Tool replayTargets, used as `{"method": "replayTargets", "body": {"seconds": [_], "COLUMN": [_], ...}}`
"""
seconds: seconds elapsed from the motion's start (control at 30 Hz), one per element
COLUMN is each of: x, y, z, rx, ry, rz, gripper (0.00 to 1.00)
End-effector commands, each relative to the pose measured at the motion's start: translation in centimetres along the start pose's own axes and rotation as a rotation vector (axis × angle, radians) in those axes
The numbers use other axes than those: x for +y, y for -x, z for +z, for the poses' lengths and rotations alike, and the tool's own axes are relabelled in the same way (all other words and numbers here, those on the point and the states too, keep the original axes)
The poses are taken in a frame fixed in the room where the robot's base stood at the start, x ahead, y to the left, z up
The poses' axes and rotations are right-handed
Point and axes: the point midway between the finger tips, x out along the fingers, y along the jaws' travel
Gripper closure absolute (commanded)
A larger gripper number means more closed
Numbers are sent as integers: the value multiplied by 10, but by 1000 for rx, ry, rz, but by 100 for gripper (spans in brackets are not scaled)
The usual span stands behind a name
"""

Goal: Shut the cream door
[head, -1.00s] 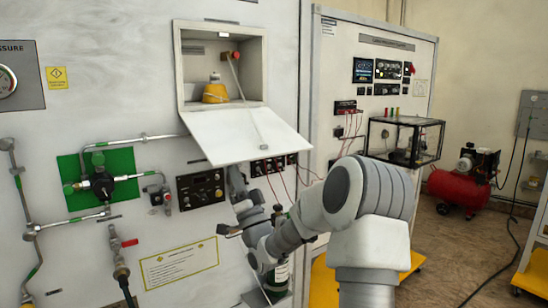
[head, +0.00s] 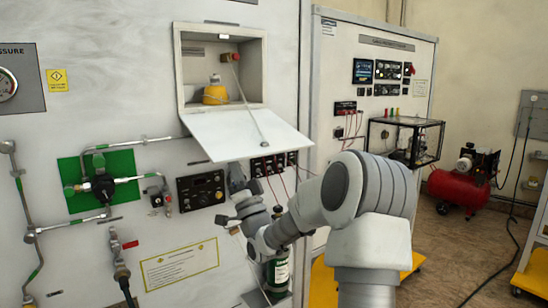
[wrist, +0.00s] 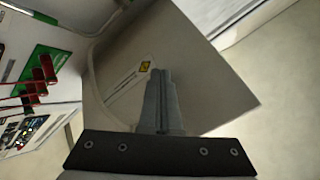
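The cream door (head: 245,132) is a flap hinged along the bottom of a recessed box (head: 221,65) in the white panel. It hangs open, sloping outward and down. My gripper (head: 236,172) is below the door's left part, its tip close to the lower edge. In the wrist view the door's underside (wrist: 195,75) fills the middle, with a white label and yellow mark. My gripper's two fingers (wrist: 160,72) are together there, with nothing visible between them. Whether the fingertips touch the door I cannot tell.
Inside the box is a yellow-based fitting (head: 215,95). A thin rod or cord (head: 250,105) runs from a red knob down across the door. A black control box (head: 201,190) and green-backed valve (head: 101,185) are left of my gripper; a green cylinder (head: 277,272) stands below.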

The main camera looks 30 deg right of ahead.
Motion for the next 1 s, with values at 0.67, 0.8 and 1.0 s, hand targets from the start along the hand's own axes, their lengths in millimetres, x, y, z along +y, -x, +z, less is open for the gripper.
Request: {"method": "replayTargets", "body": {"seconds": [0.67, 0.8, 1.0], "x": [-12, -14, -24], "y": [-28, -31, -43], "z": [-12, -13, -22], "rx": [1, 1, 1], "ry": [0, 1, 2], "rz": [-2, -3, -5], "gripper": [100, 100, 100]}}
